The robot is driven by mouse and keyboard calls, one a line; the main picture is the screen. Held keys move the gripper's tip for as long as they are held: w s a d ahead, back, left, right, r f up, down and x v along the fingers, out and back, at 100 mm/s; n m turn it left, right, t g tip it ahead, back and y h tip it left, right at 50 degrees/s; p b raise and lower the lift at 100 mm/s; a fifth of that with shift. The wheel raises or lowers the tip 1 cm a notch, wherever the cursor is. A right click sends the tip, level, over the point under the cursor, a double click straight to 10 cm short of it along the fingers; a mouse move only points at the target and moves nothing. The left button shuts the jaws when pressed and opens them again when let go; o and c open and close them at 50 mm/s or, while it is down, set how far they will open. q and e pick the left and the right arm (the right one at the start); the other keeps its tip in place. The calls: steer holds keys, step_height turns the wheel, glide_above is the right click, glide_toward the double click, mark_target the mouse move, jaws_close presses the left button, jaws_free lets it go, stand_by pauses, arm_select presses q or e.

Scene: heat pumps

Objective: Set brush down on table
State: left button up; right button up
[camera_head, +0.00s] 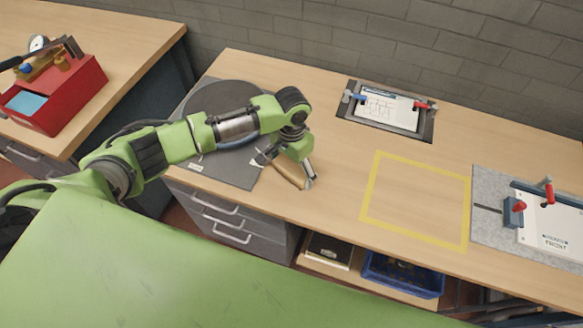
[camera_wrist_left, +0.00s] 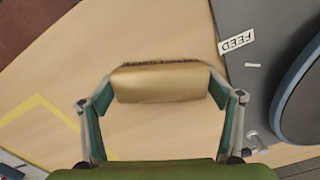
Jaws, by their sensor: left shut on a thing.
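The brush (camera_head: 286,173) has a light wooden body, with dark bristles along its far edge in the wrist view (camera_wrist_left: 160,84). My left gripper (camera_head: 287,170) is shut on the brush, one finger at each end of its wooden body. The brush is over the bare wooden table (camera_head: 335,185), just right of the dark mat. I cannot tell whether it touches the table top. My right gripper is not in view.
A dark mat (camera_head: 240,172) with a round disc lies left of the brush. A yellow taped square (camera_head: 374,185) on the right is empty. A clipboard fixture (camera_head: 390,112) sits at the back and a grey clamp board (camera_head: 490,235) at the far right. A red toolbox (camera_head: 75,95) stands on another bench.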

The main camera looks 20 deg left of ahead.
mark_target(292, 168)
arm_select(q)
steer(key=o, duration=1.1)
steer(key=shift+f, duration=0.1)
steer(key=shift+c, duration=0.2)
step_height(292, 168, up, 12)
steer(key=b, duration=0.2)
